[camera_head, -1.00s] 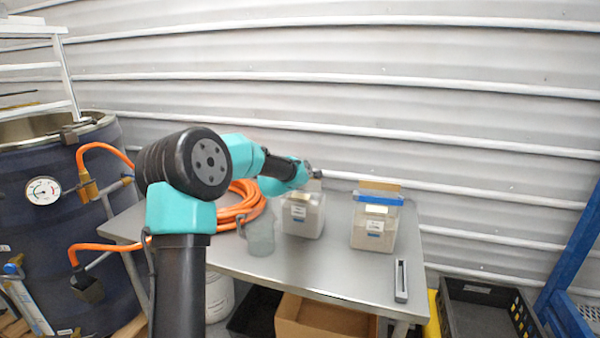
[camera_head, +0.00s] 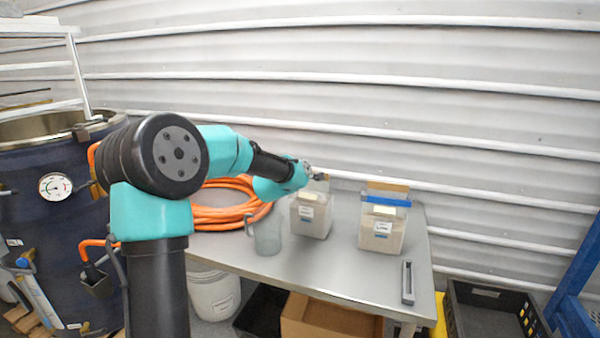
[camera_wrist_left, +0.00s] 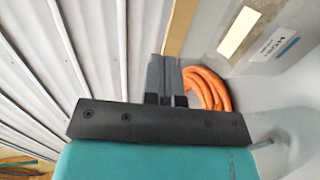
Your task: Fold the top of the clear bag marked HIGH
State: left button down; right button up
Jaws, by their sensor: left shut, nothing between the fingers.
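Two clear bags of pale substrate stand on the metal table. The left bag (camera_head: 311,218) has a cream patch and a small label; my left gripper (camera_head: 324,177) is at its top edge. The right bag (camera_head: 382,230) has a blue strip across its top and a tan band above. The label print is too small to read surely in the head view. In the left wrist view my left gripper (camera_wrist_left: 163,62) is shut and empty, beside a tan strip (camera_wrist_left: 181,28) and a bag face with a label (camera_wrist_left: 277,44). I cannot tell whether the fingers touch the bag. My right gripper is out of view.
A clear jug (camera_head: 267,236) and a coiled orange hose (camera_head: 225,214) are left of the bags. A grey slim tool (camera_head: 408,283) lies at the table's front right. The table (camera_head: 335,272) is clear in front of the bags. A corrugated wall is behind.

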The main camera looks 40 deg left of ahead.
pick_arm(q)
jog(key=v, duration=0.7)
jog(key=shift+r, duration=0.4)
jog(key=shift+w+f, duration=0.1)
